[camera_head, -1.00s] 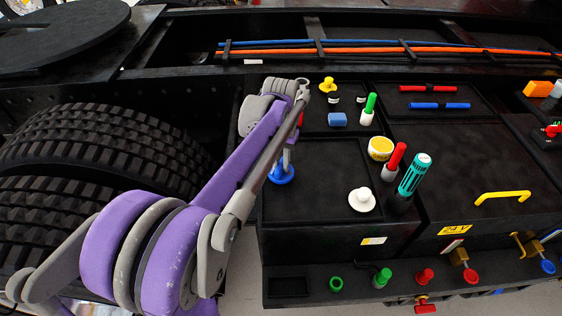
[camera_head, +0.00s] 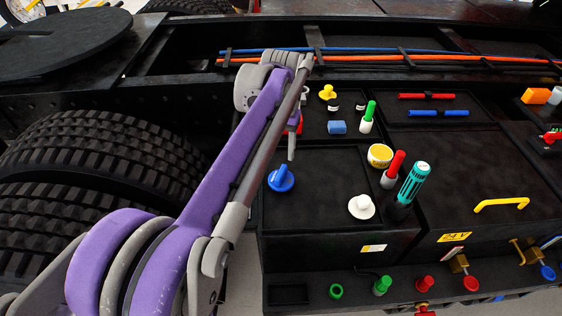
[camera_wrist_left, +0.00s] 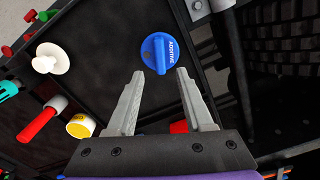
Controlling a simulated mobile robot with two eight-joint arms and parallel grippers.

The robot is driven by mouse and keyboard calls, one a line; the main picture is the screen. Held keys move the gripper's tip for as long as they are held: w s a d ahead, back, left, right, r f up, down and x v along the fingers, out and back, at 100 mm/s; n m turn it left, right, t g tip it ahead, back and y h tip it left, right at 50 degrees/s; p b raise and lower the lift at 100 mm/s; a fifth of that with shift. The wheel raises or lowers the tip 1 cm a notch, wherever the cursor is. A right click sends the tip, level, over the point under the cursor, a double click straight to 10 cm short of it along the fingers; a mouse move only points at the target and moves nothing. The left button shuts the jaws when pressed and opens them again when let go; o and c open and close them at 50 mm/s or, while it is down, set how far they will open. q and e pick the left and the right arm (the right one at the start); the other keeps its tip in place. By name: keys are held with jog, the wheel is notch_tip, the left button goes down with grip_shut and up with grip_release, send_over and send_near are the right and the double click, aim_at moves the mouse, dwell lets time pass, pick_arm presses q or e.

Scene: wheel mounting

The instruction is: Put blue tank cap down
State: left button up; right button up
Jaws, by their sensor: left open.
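The blue tank cap (camera_head: 281,179) rests on the black tray surface (camera_head: 318,190), near its left edge. My left gripper (camera_head: 292,152) is open and empty, just above and behind the cap in the head view. In the left wrist view its two fingers (camera_wrist_left: 160,75) are spread apart, with the cap just beyond the tips and clear of them. My right gripper is not in view.
A white cap (camera_head: 361,207) lies to the right on the same surface. A yellow-lidded tub (camera_head: 380,155), a red marker (camera_head: 393,168) and a teal bottle (camera_head: 413,185) stand further right. A large tyre (camera_head: 90,165) is at the left.

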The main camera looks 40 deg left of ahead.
pick_arm(q)
notch_tip(320, 180, up, 4)
jog(key=shift+f, duration=0.1)
dwell(1.4)
